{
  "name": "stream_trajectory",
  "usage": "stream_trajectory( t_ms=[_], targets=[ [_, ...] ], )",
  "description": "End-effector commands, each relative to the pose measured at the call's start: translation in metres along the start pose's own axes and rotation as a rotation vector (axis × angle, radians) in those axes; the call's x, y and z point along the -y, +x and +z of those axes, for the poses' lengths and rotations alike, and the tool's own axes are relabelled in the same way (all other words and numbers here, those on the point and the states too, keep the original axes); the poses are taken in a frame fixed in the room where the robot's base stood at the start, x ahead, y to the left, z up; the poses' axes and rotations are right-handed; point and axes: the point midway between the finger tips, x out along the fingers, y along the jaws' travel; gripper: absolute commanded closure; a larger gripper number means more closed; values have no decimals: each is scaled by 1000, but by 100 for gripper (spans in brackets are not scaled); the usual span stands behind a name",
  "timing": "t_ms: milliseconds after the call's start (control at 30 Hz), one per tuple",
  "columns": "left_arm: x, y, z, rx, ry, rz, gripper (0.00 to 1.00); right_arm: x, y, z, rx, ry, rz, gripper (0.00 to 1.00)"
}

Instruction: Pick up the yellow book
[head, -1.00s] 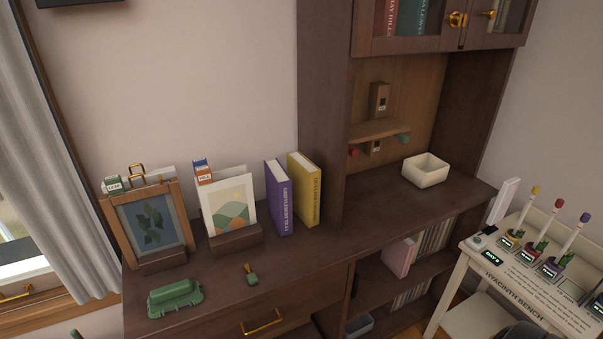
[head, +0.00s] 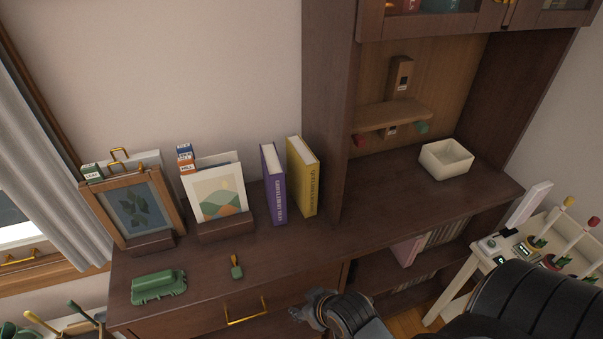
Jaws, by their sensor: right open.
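The yellow book (head: 303,178) stands upright on the dark wooden cabinet top, its spine facing me. It is close beside the purple book (head: 274,186) on its left and near the tall cabinet panel on its right. My right gripper (head: 302,309) shows at the bottom middle, in front of the cabinet and well short of the book. It is open and holds nothing that I can see; its fingers are small and partly dark. My right arm comes in from the lower right. My left gripper is not in view.
Two framed pictures, one in a wooden frame (head: 133,210) and one pale print (head: 219,198), stand left of the books. A green case (head: 158,286) and a small brush-like item (head: 236,268) lie in front. A white bin (head: 446,160) sits right. The cabinet top before the books is clear.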

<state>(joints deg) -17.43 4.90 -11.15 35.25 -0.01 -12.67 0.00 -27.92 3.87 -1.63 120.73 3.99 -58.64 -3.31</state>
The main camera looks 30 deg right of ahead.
Motion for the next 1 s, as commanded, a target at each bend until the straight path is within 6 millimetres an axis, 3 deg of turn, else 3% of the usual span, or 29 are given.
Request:
stream_trajectory(
  t_ms=[33,100,267,500,633,767,1000],
  targets=[
    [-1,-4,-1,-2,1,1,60,-3,-17,-19,-43,5,4,55],
    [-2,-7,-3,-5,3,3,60,-15,-34,-53,-150,21,21,55],
    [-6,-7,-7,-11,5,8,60,-41,-41,-99,-357,62,64,55],
    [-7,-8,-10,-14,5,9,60,-97,-66,-159,-687,133,184,55],
    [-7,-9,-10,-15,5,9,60,-125,-86,-177,-831,166,258,55],
    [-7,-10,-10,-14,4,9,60,-139,-96,-186,-904,182,298,55],
    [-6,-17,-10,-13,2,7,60,-154,-79,-217,-921,184,307,55]
  ],
)
